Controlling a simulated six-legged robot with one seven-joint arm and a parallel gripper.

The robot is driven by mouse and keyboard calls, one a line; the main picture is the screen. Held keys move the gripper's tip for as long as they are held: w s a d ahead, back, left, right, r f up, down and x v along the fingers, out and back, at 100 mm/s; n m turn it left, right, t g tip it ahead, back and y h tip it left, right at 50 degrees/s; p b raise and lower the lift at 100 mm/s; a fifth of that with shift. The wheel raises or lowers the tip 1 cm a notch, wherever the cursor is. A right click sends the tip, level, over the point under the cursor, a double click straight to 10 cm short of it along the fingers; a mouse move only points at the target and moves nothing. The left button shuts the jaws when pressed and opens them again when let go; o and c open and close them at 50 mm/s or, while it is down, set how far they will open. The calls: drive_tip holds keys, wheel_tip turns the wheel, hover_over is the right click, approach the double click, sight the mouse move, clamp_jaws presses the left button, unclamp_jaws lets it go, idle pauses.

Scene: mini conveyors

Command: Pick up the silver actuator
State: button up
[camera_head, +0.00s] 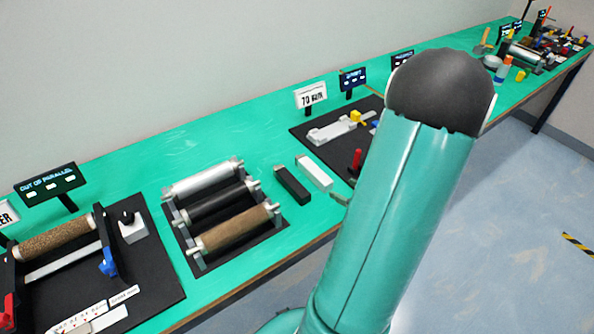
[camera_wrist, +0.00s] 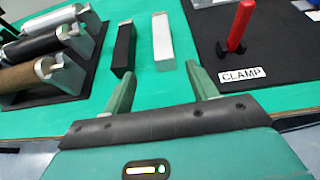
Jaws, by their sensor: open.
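The silver actuator (camera_head: 314,172) looks like a pale, silver-white rectangular bar lying on the green bench beside a similar black bar (camera_head: 292,185). In the wrist view the silver actuator (camera_wrist: 162,41) is ahead of my gripper (camera_wrist: 160,84), roughly in line with the gap between the fingers. The black bar (camera_wrist: 123,48) lies to its left, ahead of the left finger. My gripper is open and empty, with its fingertips short of the bar's near end and not touching it. In the head view my arm hides most of the gripper.
A rack of rollers (camera_head: 222,208) stands left of the bars. A dark board to the right carries a red-handled clamp (camera_wrist: 240,25) and a "CLAMP" label (camera_wrist: 240,76). Another roller fixture (camera_head: 60,250) is at far left. Bare bench surrounds the two bars.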

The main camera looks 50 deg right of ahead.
sight(320, 177)
drive_tip(key=shift+s+d+f, duration=0.2)
drive_tip(key=shift+s+d, duration=0.05)
drive_tip(key=shift+s, duration=0.15)
drive_tip(key=shift+w+d+f, duration=0.15)
drive_tip(key=shift+w, duration=0.1)
drive_tip(key=x, duration=0.7)
drive_tip(key=shift+w+d+f, duration=0.15)
drive_tip(key=shift+w, duration=0.2)
drive_tip(key=x, duration=0.5)
drive_tip(key=shift+w, duration=0.3)
clamp_jaws()
